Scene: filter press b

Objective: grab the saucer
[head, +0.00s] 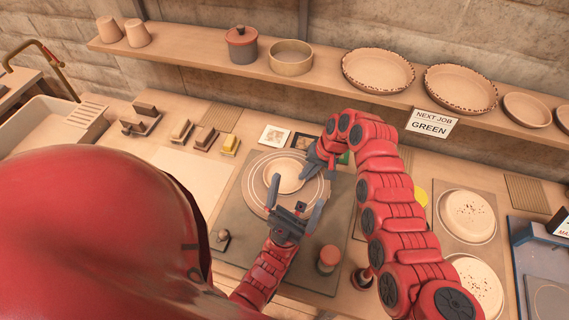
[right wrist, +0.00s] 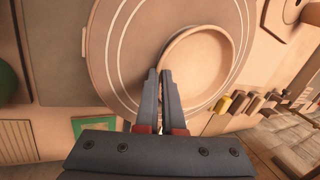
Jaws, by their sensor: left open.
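The saucer (head: 287,177) is a pale round shallow dish on the ringed turntable (head: 258,203). In the right wrist view the saucer (right wrist: 208,60) shows its raised rim and bare inside. My right gripper (head: 312,168) is at the saucer's right side in the head view. In the right wrist view its fingers (right wrist: 160,73) are close together at the rim, one on each side, and look shut on it. My left gripper (head: 297,192) is open and empty, with its fingers spread at the near side of the saucer. I cannot tell whether the saucer is raised off the turntable.
A shelf (head: 205,50) behind holds cups, a lidded pot (head: 241,45) and several dishes. A sign (head: 431,123) hangs from its edge. Small blocks and tiles lie behind the turntable. A reddish jar (head: 328,259) stands at the near right, speckled plates (head: 468,215) further right.

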